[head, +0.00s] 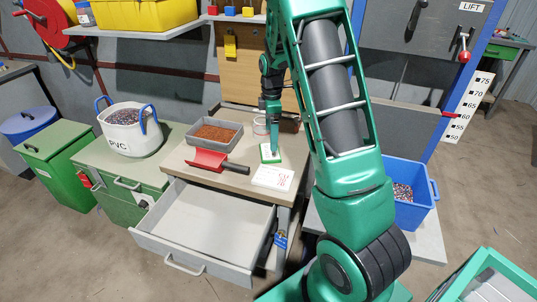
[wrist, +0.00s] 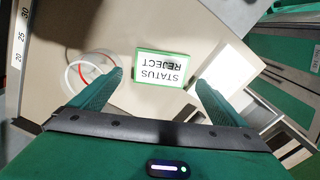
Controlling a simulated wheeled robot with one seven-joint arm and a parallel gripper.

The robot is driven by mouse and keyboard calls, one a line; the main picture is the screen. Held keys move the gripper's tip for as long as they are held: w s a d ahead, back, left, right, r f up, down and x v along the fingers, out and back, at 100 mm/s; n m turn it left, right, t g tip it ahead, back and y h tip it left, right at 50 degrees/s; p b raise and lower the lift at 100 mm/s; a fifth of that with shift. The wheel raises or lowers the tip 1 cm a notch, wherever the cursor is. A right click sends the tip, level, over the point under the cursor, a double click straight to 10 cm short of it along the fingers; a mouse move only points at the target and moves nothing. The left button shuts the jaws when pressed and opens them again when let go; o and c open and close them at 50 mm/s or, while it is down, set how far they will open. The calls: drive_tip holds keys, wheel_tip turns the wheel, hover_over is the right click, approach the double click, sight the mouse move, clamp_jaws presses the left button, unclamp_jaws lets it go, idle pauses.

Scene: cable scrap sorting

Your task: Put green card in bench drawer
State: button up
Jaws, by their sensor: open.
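The green card (head: 270,157) lies flat on the bench top (head: 228,181). In the wrist view the green card (wrist: 161,68) shows a green border and the words STATUS REJECT, upside down. My gripper (head: 272,143) is just above the card, pointing down. In the wrist view my gripper (wrist: 160,76) is open and empty, one finger on each side of the card. A gap shows between each finger and the card. The bench drawer (head: 210,225) is pulled out at the front and its visible floor is bare.
A white card with red print (head: 273,177) lies in front of the green card. A red scoop (head: 210,160), a grey tray of brown granules (head: 215,134) and a clear cup (head: 260,127) stand close by. A white PVC bag (head: 130,128) stands left; a blue bin (head: 405,190) stands right.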

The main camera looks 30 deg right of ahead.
sight(270, 153)
drive_tip(key=shift+a+f, duration=0.2)
drive_tip(key=shift+f, duration=3.2)
drive_tip(key=c, duration=1)
drive_tip(key=shift+r, duration=0.15)
